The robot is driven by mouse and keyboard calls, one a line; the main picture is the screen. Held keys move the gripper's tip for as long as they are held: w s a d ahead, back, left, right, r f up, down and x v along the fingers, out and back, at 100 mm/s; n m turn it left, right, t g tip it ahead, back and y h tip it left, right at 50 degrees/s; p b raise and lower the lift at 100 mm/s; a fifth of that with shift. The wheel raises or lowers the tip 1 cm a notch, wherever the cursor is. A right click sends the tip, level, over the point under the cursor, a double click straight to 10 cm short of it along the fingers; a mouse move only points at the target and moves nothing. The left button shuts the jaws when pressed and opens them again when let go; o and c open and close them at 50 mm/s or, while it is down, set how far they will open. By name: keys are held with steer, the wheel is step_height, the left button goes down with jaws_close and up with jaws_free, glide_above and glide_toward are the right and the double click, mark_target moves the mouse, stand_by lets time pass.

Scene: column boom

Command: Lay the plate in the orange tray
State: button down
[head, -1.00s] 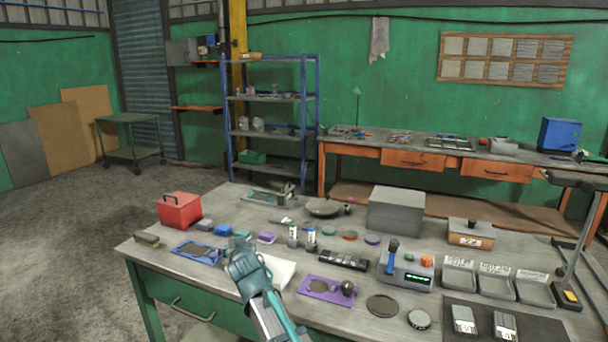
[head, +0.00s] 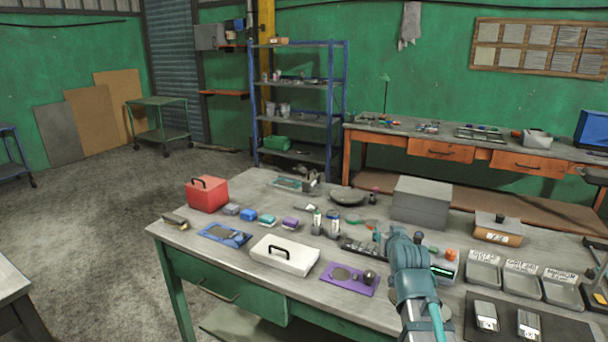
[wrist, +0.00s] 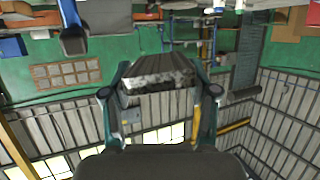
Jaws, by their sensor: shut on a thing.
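In the wrist view my gripper (wrist: 159,92) is shut on a dark grey, flat-sided piece with a speckled pale edge (wrist: 158,82), taken to be the plate. In the head view the arm hides this piece. No clear open orange tray shows; an orange-brown box (head: 497,236) with a white label and a grey top stands on the right of the bench.
Grey bins (head: 521,279) and a grey box (head: 421,203) stand to the right and behind. Small bottles (head: 332,222) stand mid-bench.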

steer(key=w+a+f+b, duration=0.1)
steer(key=w+a+f, duration=0.1)
steer(key=a, duration=1.6)
steer(key=w+a+f, duration=0.2)
steer(key=w+a, duration=0.1)
steer(key=a, duration=1.5)
steer(key=w+a+f+b, duration=0.1)
steer(key=w+a+f, duration=0.1)
steer(key=a, duration=1.6)
steer(key=d+r+m+h, duration=0.1)
steer(key=w+r+m+h, duration=0.1)
steer(key=m+h, duration=0.1)
steer(key=d+r+m+g+h, duration=0.1)
steer(key=h, duration=0.1)
steer(key=shift+w+d+r+m, duration=0.1)
steer(key=shift+w+d+m, duration=0.2)
steer(key=shift+w, duration=0.05)
